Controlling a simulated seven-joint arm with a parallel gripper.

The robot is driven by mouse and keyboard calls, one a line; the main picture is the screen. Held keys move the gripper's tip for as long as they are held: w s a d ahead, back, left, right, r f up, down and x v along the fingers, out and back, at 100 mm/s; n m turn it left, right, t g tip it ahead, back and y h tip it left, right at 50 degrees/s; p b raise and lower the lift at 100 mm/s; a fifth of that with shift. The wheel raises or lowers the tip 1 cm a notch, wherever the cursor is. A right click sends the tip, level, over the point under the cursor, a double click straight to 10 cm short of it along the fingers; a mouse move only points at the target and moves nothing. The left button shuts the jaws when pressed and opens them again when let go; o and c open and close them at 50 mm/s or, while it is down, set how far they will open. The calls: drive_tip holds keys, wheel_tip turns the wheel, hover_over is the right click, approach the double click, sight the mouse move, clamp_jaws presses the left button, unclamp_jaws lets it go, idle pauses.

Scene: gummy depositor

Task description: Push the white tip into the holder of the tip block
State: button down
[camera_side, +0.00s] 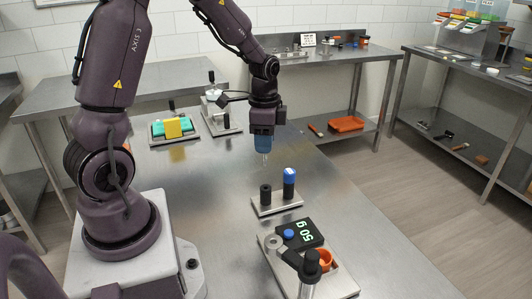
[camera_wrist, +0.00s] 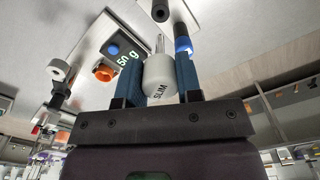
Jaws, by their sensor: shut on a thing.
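My gripper (camera_side: 264,147) is shut on the white tip, above and behind the tip block. In the wrist view the white tip (camera_wrist: 160,82) is a rounded white body marked SLIM, between the two blue fingers (camera_wrist: 158,62), with a thin metal nozzle at its end. In the side view the fingers hide its body and only the nozzle (camera_side: 265,159) shows, pointing down. The tip block (camera_side: 277,209) is a metal plate with a bare black holder (camera_side: 265,195) and a post capped in blue (camera_side: 290,177). The white tip is apart from both posts.
A scale (camera_side: 301,234) reading 50 g stands in front of the block, with an orange cup (camera_side: 323,258) and a black-knobbed post (camera_side: 311,259) nearby. A green and yellow item (camera_side: 173,128) sits on a plate further back. Bare table lies left of the block.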

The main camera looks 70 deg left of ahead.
sight(265, 165)
idle(0.4)
drive_tip(key=shift+f, duration=3)
drive_tip(key=shift+f, duration=0.1)
drive_tip(key=shift+f, duration=2.6)
drive_tip(key=shift+w, duration=0.1)
drive_tip(key=c, duration=0.7)
unclamp_jaws()
